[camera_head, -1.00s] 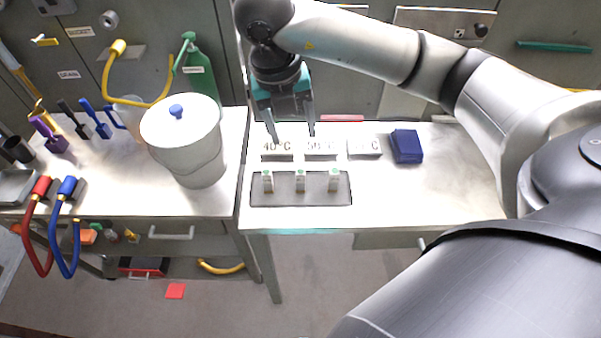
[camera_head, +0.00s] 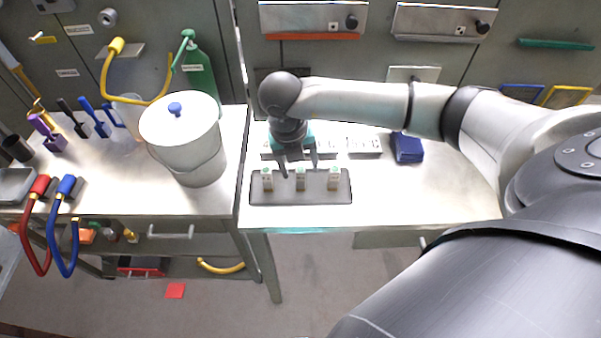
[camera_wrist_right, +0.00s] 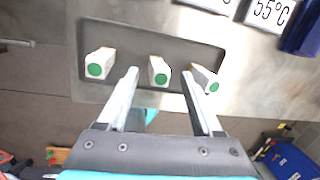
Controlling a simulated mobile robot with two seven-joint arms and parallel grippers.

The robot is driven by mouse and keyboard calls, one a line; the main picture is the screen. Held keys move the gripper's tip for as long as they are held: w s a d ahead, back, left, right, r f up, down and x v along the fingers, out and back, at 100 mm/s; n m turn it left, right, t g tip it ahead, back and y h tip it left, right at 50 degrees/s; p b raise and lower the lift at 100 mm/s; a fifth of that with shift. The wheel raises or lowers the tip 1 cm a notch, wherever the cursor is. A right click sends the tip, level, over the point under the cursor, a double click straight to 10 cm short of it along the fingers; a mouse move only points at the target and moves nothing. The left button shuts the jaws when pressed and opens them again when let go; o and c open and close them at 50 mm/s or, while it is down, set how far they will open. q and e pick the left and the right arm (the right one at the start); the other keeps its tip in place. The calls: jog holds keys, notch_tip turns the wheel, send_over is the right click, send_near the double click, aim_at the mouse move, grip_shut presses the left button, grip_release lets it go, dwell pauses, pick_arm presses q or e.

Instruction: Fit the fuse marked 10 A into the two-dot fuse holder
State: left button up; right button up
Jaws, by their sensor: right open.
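Three white fuses with green ends stand in a row in a grey tray (camera_head: 285,200): a left one (camera_head: 267,180), a middle one (camera_head: 300,180) and a right one (camera_head: 334,180). Their ratings cannot be read. My right gripper (camera_head: 300,168) is open and empty, close to the middle fuse. In the right wrist view the middle fuse (camera_wrist_right: 158,71) lies between the spread fingers (camera_wrist_right: 161,72); no contact is seen. Two wall panels, left (camera_head: 308,18) and right (camera_head: 425,20), bear small dark dots and a black knob; their dot counts are unclear. My left gripper is out of view.
Several white temperature blocks (camera_head: 364,146) and a dark blue box (camera_head: 407,147) stand behind the tray. A white lidded bucket (camera_head: 188,140) is to the left. The bench right of the tray (camera_head: 430,190) is clear.

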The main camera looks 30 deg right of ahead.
jog(key=shift+c, duration=0.4)
grip_shut()
